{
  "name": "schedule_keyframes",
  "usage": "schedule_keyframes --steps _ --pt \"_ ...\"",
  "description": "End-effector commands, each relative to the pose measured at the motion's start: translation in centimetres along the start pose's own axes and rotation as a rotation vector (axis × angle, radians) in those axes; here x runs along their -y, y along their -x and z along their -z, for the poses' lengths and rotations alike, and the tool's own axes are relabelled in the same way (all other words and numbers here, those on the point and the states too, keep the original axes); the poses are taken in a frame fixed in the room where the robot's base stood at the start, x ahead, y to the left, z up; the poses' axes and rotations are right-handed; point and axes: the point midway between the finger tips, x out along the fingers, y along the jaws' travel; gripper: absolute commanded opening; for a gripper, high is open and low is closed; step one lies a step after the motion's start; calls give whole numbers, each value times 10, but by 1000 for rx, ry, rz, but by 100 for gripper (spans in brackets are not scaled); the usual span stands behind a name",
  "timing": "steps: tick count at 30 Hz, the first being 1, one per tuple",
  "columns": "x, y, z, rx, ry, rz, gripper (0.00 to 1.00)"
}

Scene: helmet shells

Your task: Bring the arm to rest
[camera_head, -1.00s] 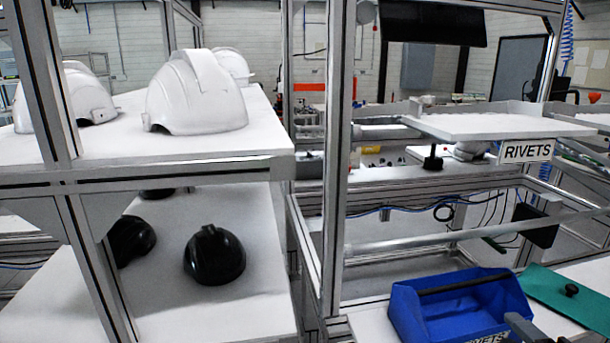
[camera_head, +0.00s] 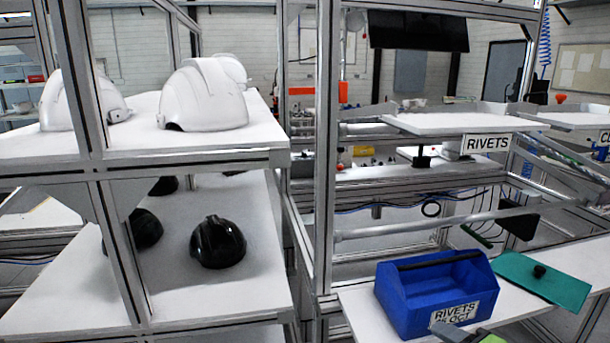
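A grey and light-green piece (camera_head: 465,334), which looks like part of my arm's end, shows at the bottom edge in the head view, in front of the blue bin. Most of it is cut off by the frame. Its fingertips cannot be made out, nor whether it is open or shut or holds anything. The blue bin (camera_head: 425,290) with a rivets label stands upright on the white bench at the lower right. I cannot tell whether the piece touches it.
A green plate (camera_head: 545,283) with a black knob lies right of the bin. White helmet shells (camera_head: 205,95) sit on the upper left shelf, black shells (camera_head: 217,243) on the lower one. A metal post (camera_head: 326,150) stands left of the bench. A RIVETS sign (camera_head: 487,143) hangs from a raised shelf.

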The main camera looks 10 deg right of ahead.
Motion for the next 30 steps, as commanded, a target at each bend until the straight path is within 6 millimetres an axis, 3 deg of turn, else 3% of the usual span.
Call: schedule_keyframes --steps 4,8,11,15,21,30 --pt "11 -11 -48 148 191 -105 44" --pt "15 -9 -94 281 403 -216 44" --pt "18 6 -131 383 621 -315 44" --pt "24 47 -166 467 943 -435 44" --pt "27 99 -178 475 1168 -495 44" --pt "25 108 -177 473 1192 -504 44"
